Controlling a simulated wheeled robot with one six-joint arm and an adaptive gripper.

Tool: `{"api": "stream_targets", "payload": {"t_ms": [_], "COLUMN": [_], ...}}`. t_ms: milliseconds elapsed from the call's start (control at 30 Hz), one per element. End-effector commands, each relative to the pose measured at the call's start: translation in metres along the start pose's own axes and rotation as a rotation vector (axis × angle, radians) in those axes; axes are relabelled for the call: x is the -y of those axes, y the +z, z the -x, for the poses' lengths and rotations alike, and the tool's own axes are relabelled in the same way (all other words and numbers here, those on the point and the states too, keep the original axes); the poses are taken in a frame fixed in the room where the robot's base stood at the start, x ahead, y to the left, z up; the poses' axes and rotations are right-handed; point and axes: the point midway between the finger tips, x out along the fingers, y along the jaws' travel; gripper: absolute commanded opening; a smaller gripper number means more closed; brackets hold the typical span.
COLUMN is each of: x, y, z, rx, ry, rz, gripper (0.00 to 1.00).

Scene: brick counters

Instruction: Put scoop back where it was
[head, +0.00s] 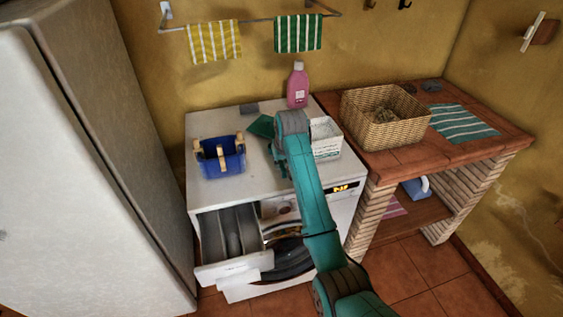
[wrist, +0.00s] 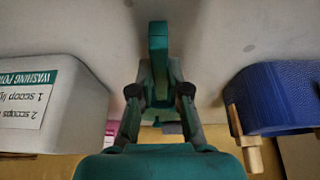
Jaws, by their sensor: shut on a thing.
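The green scoop (head: 262,126) shows above the washing machine top, partly hidden by my arm. My gripper (wrist: 158,92) is shut on it, and in the wrist view the scoop's narrow green part (wrist: 158,45) stands between the two fingers. In the head view my gripper (head: 274,152) is between the blue peg basket and the white washing powder box (head: 327,152). The box also shows in the wrist view (wrist: 40,75), at the left of the gripper, with its label upside down. I cannot tell whether the scoop touches the machine top.
The blue basket (head: 232,164) with wooden pegs stands left on the washing machine (head: 200,130). A pink bottle (head: 298,88) stands at the back. The detergent drawer (head: 233,268) is pulled out in front. A wicker basket (head: 405,130) stands on the brick counter at right.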

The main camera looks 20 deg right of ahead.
Motion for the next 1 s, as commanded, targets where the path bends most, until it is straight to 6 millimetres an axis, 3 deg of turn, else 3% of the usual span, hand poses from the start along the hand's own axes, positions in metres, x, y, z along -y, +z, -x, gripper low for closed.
{"api": "stream_targets", "payload": {"t_ms": [33, 67, 167, 567, 1000], "x": [0.0, 0.0, 0.0, 0.0, 0.0], "y": [0.001, 0.001, 0.001, -0.001, -0.002], "z": [-0.002, -0.002, -0.002, 0.005, 0.085], "rx": [0.001, 0.0, 0.0, -0.001, -0.004], "ry": [0.0, 0.0, 0.0, 0.0, 0.0], "rz": [0.0, 0.0, 0.0, 0.0, 0.0], "gripper": [0.0, 0.18, 0.41, 0.41, 0.41]}}
